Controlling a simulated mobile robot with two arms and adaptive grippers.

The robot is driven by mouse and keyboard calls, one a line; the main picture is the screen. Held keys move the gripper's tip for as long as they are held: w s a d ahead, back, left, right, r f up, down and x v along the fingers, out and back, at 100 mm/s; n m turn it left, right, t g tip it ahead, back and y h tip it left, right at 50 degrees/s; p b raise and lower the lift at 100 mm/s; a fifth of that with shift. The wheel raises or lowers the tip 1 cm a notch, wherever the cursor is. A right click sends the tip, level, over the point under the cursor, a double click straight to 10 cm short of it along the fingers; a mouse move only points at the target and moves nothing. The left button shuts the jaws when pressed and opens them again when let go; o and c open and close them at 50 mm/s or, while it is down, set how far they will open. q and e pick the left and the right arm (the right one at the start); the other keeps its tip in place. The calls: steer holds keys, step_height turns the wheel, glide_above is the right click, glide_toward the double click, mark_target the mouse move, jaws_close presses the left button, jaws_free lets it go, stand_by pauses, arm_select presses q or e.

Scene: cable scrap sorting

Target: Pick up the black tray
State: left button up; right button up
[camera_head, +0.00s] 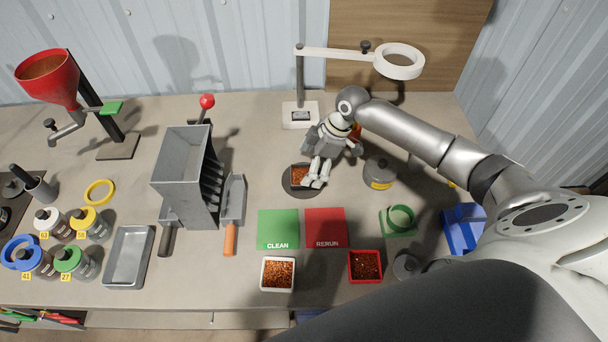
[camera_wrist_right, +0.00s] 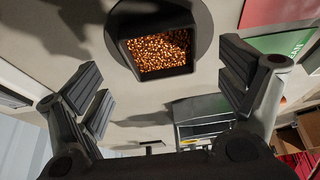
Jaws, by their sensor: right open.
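The black tray (camera_head: 297,176) holds copper-coloured granules and sits on a dark round plate (camera_head: 290,190) under the magnifier lamp. In the right wrist view the black tray (camera_wrist_right: 190,67) is at the top centre, with the round plate (camera_wrist_right: 205,20) around it. My right gripper (camera_head: 315,183) is over the right side of the plate and partly hides the tray. In the wrist view my right gripper (camera_wrist_right: 165,85) is open, its fingers apart on either side, with nothing between their pads. My left gripper is not in view.
Green CLEAN (camera_head: 278,228) and red RERUN (camera_head: 325,226) mats lie in front, with a white tray (camera_head: 278,273) and a red tray (camera_head: 365,266) of granules nearer. A grey pot (camera_head: 379,172) stands right; a ring-lamp stand (camera_head: 299,85) stands behind. A grey riffle box (camera_head: 187,175) stands left.

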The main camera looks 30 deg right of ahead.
mark_target(302, 177)
steer(key=shift+p+x, duration=0.4)
steer(key=shift+x, duration=1.45)
steer(key=shift+s, duration=0.1)
steer(key=c, duration=1.3)
steer(key=shift+r, duration=0.15)
